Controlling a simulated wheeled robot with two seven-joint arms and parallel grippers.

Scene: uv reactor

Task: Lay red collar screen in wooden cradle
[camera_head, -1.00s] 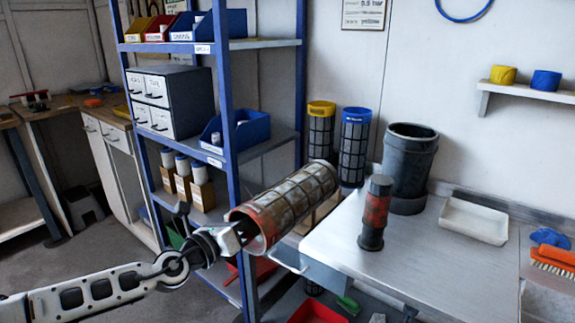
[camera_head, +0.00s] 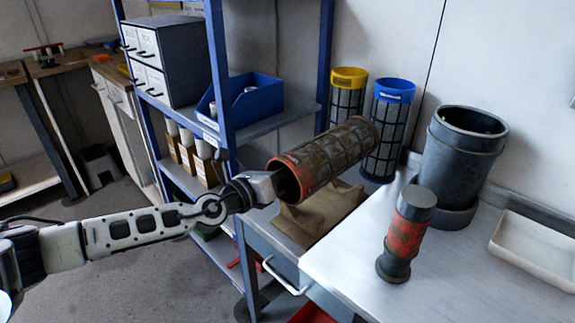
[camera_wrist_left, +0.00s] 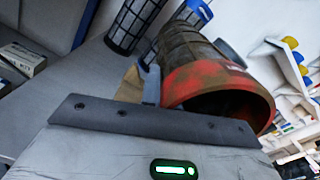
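The red collar screen (camera_head: 335,155) is a dirty mesh cylinder with a red collar at its near left end. My left gripper (camera_head: 275,186) is shut on the collar end and holds the screen tilted, far end higher. In the left wrist view the open red collar (camera_wrist_left: 220,85) faces the camera, with a finger at its left edge. My right gripper is not in view.
A yellow-collared screen (camera_head: 347,95) and a blue-collared screen (camera_head: 386,130) stand behind the cradle. A dark cylinder with a red band (camera_head: 406,235) and a large grey vessel (camera_head: 461,160) stand to the right. A blue-posted shelf (camera_head: 222,90) rises close to my left arm.

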